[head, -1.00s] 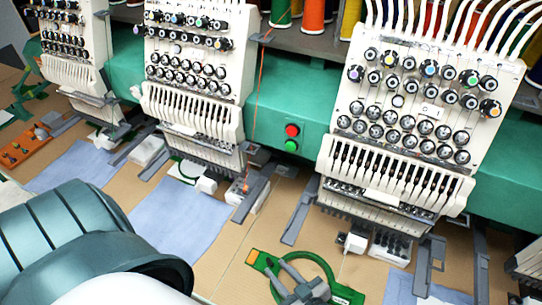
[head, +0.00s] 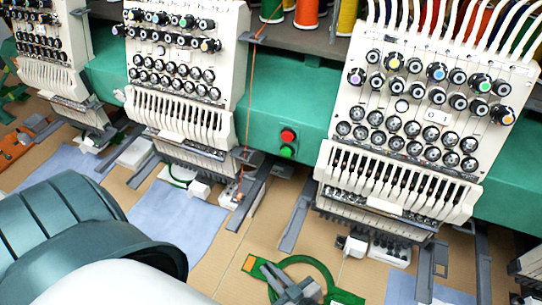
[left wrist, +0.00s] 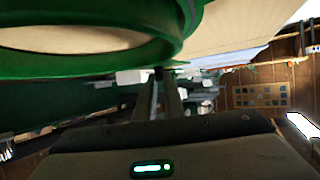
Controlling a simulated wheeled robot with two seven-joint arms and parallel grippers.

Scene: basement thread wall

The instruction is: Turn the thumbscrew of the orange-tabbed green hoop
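The green hoop (head: 322,267) lies on the tan table at the bottom of the head view, with its orange tab (head: 248,263) at its left end. Its lower part is cut off by the frame. My left gripper (head: 272,276) is over the hoop's left side, its two grey fingers apart. In the left wrist view a green ring (left wrist: 150,52) fills the upper left. The gripper fingers (left wrist: 160,85) show just under its edge with a gap between them. A small dark piece sits near the tips; I cannot tell whether it is the thumbscrew or whether they touch it.
White embroidery heads (head: 425,110) stand behind the hoop, with grey brackets (head: 297,217) reaching down near the table. A blue cloth (head: 175,222) lies to the left. Red and green buttons (head: 287,143) are on the green beam. Bare table shows left of the hoop.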

